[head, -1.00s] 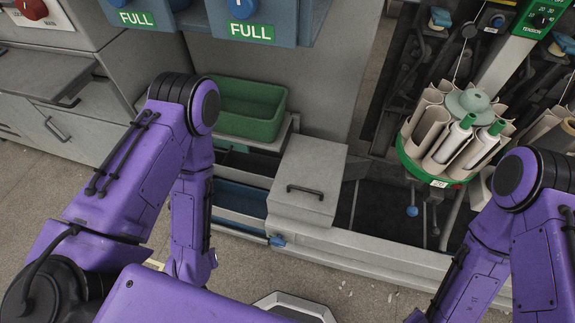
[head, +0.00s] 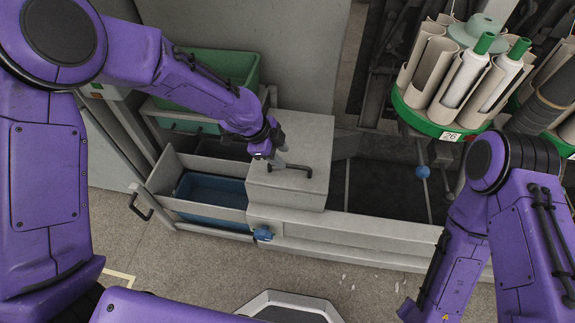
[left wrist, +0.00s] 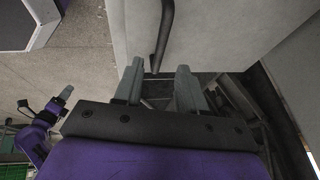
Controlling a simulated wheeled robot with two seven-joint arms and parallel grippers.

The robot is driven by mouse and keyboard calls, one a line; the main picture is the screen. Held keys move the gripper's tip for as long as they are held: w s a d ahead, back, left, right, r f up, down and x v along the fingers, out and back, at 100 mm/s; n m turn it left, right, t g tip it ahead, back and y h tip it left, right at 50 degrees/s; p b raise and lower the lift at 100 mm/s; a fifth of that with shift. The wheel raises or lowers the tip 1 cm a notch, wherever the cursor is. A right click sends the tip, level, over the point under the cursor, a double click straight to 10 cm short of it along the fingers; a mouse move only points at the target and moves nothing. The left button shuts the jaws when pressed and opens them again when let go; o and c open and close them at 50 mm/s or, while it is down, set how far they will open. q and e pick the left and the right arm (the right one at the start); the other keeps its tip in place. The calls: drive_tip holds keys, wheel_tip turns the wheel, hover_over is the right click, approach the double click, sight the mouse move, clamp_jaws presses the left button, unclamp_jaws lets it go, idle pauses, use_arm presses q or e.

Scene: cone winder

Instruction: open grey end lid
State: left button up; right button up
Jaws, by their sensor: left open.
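The grey end lid (head: 305,135) is the top of a grey box at the end of the low machine rail, and it lies closed. Its dark bar handle (head: 292,167) sits near the front edge. My left gripper (head: 281,161) is open just at the handle's left part in the head view. In the left wrist view, the handle (left wrist: 164,38) rises ahead of the open left gripper (left wrist: 157,80), its lower end near the gap between the fingertips. I cannot tell whether they touch. A small purple gripper at left there (left wrist: 62,103) seems to be my right one; its jaws are unclear.
A green bin (head: 225,65) stands behind my left forearm. An open drawer with a blue inside (head: 212,190) is left of the box. A blue knob (head: 263,233) sticks out at the box's front foot. Bobbin tubes on a green carousel (head: 432,117) stand at right.

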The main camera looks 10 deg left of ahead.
sight(290, 166)
use_arm(q)
drive_tip(key=x, duration=0.5)
drive_tip(key=shift+b, duration=0.4)
drive_tip(key=shift+c, duration=0.3)
